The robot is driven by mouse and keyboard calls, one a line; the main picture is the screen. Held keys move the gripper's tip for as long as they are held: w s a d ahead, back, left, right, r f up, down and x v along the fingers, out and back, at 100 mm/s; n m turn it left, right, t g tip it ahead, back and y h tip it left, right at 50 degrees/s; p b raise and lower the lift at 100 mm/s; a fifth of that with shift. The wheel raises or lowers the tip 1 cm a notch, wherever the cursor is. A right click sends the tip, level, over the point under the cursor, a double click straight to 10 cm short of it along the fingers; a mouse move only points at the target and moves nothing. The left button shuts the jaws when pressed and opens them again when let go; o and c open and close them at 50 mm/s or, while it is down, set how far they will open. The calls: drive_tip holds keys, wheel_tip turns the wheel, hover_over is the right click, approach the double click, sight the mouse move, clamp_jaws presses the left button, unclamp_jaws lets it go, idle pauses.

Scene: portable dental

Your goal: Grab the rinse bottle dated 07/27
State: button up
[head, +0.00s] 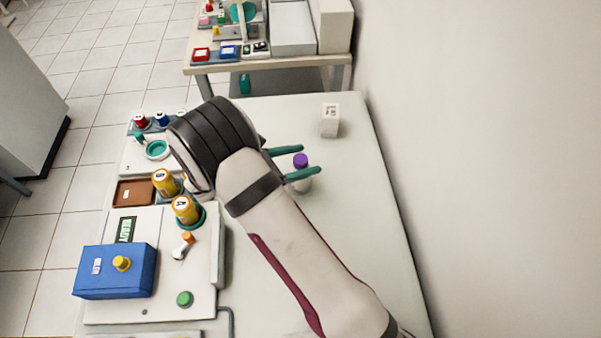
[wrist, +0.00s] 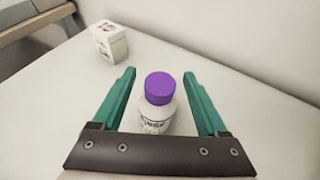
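A white bottle with a purple cap (wrist: 160,88) and a printed label stands upright on the white table. The label is partly cut off by my gripper and its print is too small to read. In the head view the bottle (head: 302,183) stands to the right of the wrist, partly hidden by a finger. My gripper (wrist: 163,92) is open, with its green fingers on either side of the bottle and a visible gap on each side. In the head view, my gripper (head: 303,161) points right, its fingers around the bottle.
A white box with dark print (head: 330,120) stands farther back on the table. To the left are orange-yellow containers (head: 186,210), a brown tray (head: 134,193), a blue box (head: 115,271) and a green button (head: 184,299). The table's right side is clear beside the wall.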

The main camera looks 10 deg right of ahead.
clamp_jaws()
idle(1.2)
